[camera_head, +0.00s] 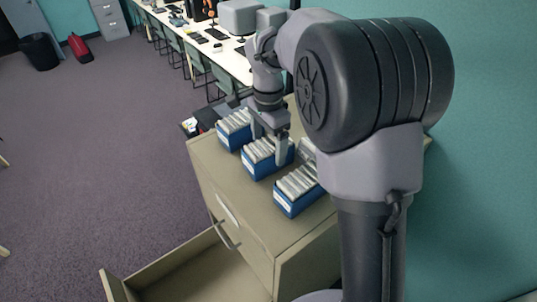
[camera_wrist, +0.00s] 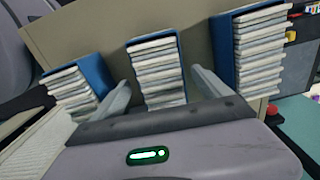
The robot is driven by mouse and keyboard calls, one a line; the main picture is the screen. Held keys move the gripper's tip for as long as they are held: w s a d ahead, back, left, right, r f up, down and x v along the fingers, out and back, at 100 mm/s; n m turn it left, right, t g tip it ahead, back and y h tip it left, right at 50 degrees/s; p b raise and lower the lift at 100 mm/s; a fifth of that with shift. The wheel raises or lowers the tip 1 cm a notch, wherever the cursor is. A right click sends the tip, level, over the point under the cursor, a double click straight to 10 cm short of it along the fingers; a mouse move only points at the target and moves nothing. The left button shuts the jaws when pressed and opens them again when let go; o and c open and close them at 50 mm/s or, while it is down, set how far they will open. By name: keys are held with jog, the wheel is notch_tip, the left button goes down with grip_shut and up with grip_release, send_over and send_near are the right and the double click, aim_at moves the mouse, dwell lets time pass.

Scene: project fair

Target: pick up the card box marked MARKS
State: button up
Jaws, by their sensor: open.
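Three blue card boxes filled with pale cards stand in a row on the cabinet top: a far one (camera_head: 230,137), a middle one (camera_head: 259,165) and a near one (camera_head: 296,202). Their labels are too small to read in the head view, so I cannot tell which is marked MARKS. My gripper (camera_head: 269,146) is open and points down at the middle box. In the wrist view, the fingers of my gripper (camera_wrist: 160,80) lie on either side of the middle box (camera_wrist: 158,72), with its cards between them. I cannot tell whether they touch it.
The beige cabinet (camera_head: 215,172) has its drawer (camera_head: 185,277) pulled open at the front. The other two boxes stand close to the middle one. Dark and coloured items (camera_head: 190,127) lie beyond the cabinet. A long white desk (camera_head: 232,62) with chairs runs behind.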

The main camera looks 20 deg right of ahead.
notch_tip(320, 180, down, 4)
jog(key=shift+w+r, duration=0.15)
jog(key=shift+r, duration=0.05)
jog(key=shift+w, duration=0.15)
jog(key=shift+s+r, duration=0.1)
jog(key=shift+s, duration=0.2)
jog(key=c, duration=1.8)
